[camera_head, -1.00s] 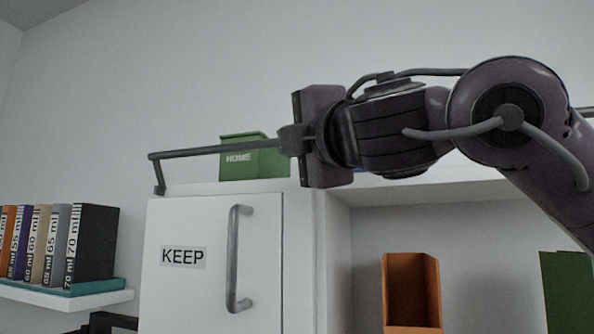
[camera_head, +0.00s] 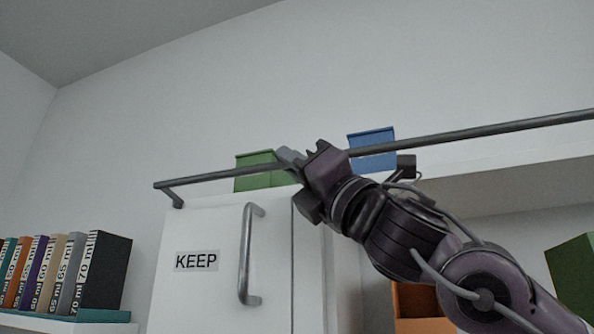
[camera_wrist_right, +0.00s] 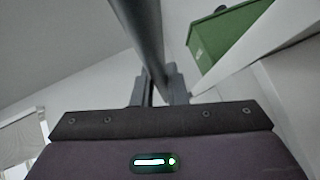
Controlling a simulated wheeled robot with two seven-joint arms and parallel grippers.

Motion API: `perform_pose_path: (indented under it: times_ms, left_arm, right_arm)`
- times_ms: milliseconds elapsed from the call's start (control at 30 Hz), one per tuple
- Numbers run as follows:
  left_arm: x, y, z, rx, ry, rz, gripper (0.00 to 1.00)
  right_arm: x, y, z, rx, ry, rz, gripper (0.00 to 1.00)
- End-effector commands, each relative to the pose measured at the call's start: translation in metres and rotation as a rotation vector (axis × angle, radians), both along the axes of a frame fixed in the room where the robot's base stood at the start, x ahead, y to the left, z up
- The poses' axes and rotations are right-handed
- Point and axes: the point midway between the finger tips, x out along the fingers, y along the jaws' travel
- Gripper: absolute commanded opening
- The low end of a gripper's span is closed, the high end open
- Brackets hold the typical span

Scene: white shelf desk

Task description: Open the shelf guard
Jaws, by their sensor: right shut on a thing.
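The shelf guard (camera_head: 480,132) is a thin grey rail along the top front of the white shelf desk. Its bent left end reaches down to the desk top above the "KEEP" door. My right gripper (camera_head: 291,157) is shut on the rail, right of that bent end. In the right wrist view the rail (camera_wrist_right: 140,30) runs down to the fingers of my right gripper (camera_wrist_right: 160,88). The palm hides part of the grip there. My left gripper is in neither view.
A green box (camera_head: 255,172) and a blue box (camera_head: 372,150) stand on the desk top behind the rail. Below are the "KEEP" door (camera_head: 200,290) with its grey handle (camera_head: 246,255) and an orange holder (camera_head: 415,303). A row of books (camera_head: 65,270) stands on a side shelf at left.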

Motion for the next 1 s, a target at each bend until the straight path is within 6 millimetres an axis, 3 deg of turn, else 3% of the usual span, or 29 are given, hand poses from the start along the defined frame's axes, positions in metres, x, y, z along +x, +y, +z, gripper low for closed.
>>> perform_pose_path:
  times_ms: [400, 900, 933, 1000]
  left_arm:
    - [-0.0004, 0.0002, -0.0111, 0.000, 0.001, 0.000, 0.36]
    - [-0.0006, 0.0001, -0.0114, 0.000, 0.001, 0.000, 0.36]
    - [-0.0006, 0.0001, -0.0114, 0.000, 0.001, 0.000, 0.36]
    - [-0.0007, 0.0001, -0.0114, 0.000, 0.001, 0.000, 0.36]
  right_arm:
    - [0.0008, 0.0020, -0.0116, -0.054, -0.146, 0.000, 0.00]
    - [0.0010, 0.0023, -0.0119, -0.060, -0.159, -0.001, 0.00]
    - [0.0010, 0.0022, -0.0119, -0.060, -0.159, -0.001, 0.16]
    - [0.0007, 0.0020, -0.0117, -0.060, -0.160, 0.000, 0.26]
